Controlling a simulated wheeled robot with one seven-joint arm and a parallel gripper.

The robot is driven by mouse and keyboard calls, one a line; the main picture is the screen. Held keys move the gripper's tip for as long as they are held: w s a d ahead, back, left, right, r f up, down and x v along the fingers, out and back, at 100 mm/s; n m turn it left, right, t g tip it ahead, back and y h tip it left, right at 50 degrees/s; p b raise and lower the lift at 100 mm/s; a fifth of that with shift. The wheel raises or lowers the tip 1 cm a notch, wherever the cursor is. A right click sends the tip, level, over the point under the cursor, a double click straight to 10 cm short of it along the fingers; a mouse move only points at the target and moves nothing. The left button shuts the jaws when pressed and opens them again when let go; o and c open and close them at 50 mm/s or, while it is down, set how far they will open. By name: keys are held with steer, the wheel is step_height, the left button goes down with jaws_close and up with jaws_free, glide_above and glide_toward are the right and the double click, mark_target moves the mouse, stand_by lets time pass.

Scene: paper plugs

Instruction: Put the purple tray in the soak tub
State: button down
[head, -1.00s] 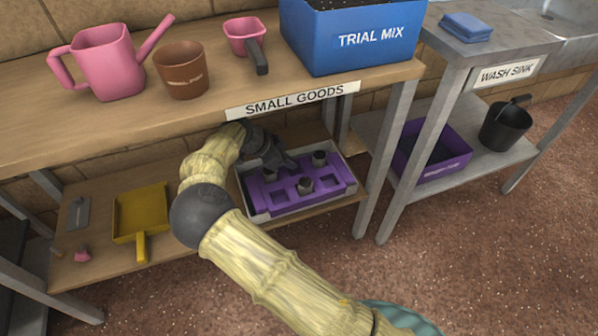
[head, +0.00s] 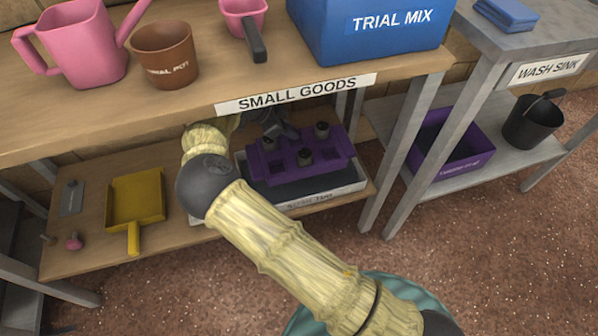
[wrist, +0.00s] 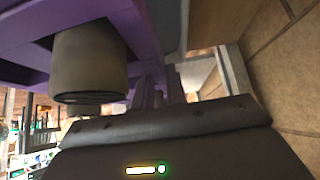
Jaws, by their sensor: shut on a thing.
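The purple tray (head: 342,153) has square holes, and several small dark plugs stand in it. My gripper (head: 279,134) is shut on its back edge under the bench top. The tray is raised above a shallow white-rimmed dark tray (head: 350,187) on the lower shelf. In the wrist view the purple tray (wrist: 145,25) and one plug (wrist: 90,62) are close above my gripper. A purple tub (head: 448,165) stands on the lower shelf under the sink bench. Its label is too small to read, so I cannot tell whether it is the soak tub.
The SMALL GOODS bench top (head: 200,113) is close above the tray. Bench legs (head: 400,150) stand between the tray and the purple tub. A black bucket (head: 533,122) is right of the tub. A yellow dustpan (head: 136,199) lies left on the lower shelf.

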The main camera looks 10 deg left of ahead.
mark_target(290, 140)
steer(key=f+b, duration=0.1)
steer(key=f, duration=0.1)
steer(key=f+b, duration=0.1)
steer(key=f, duration=0.2)
steer(key=shift+w+d+b, duration=0.15)
steer(key=shift+d+b, duration=0.05)
steer(key=shift+b, duration=0.15)
steer(key=shift+a, duration=0.1)
steer(key=shift+a+f, duration=0.1)
steer(key=f+b, duration=0.1)
steer(key=f, duration=0.1)
steer(key=f+b, duration=0.1)
steer(key=f, duration=0.2)
steer(key=shift+s+b, duration=0.2)
steer(key=shift+b, duration=0.1)
steer(key=shift+r, duration=0.1)
steer(key=c, duration=1.4)
jaws_free()
